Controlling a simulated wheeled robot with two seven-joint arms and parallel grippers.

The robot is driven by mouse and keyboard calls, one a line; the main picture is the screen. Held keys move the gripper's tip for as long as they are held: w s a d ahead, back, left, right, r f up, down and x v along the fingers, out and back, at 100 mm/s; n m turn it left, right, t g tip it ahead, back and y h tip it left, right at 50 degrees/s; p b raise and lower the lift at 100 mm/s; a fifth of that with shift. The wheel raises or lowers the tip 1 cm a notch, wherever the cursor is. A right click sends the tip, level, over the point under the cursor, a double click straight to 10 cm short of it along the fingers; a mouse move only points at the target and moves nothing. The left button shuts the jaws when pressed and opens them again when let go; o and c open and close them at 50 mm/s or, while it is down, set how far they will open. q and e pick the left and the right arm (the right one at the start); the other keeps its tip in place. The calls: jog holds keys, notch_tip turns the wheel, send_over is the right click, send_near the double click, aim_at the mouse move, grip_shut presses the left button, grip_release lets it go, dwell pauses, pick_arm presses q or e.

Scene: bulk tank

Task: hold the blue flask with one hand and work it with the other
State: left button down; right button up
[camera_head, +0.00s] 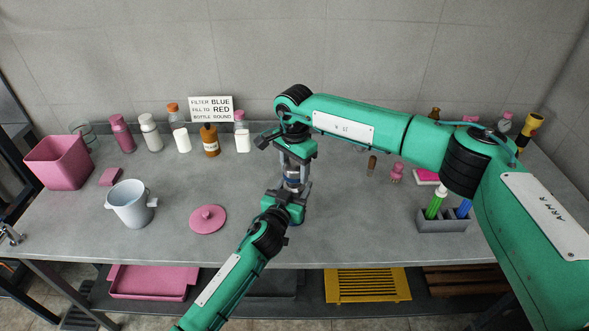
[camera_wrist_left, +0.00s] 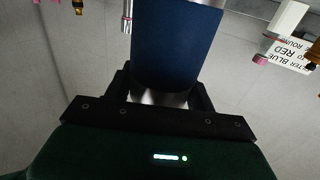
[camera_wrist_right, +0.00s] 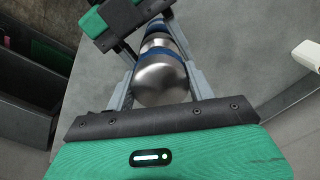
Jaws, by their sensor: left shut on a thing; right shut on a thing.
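The blue flask (camera_head: 291,181) is held above the middle of the table, mostly hidden between my two grippers. My left gripper (camera_head: 293,191) comes from the near side and is shut on the flask's body. The left wrist view shows the smooth dark blue body (camera_wrist_left: 177,45) between its fingers. My right gripper (camera_head: 294,161) is above it, shut on the flask's rounded steel end. The right wrist view shows this shiny steel end (camera_wrist_right: 160,80) between its fingers, with blue bands beyond and my left gripper past them.
A light bucket (camera_head: 130,205), a pink lid (camera_head: 207,219) and a pink bin (camera_head: 59,163) are at left. Several bottles line the back near a sign (camera_head: 211,108). A grey rack (camera_head: 443,222) with green and blue items is at right. The front middle is clear.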

aim_at(294, 164)
jog(key=shift+r, duration=2)
pick_arm(q)
jog(key=shift+c, duration=2.1)
grip_release()
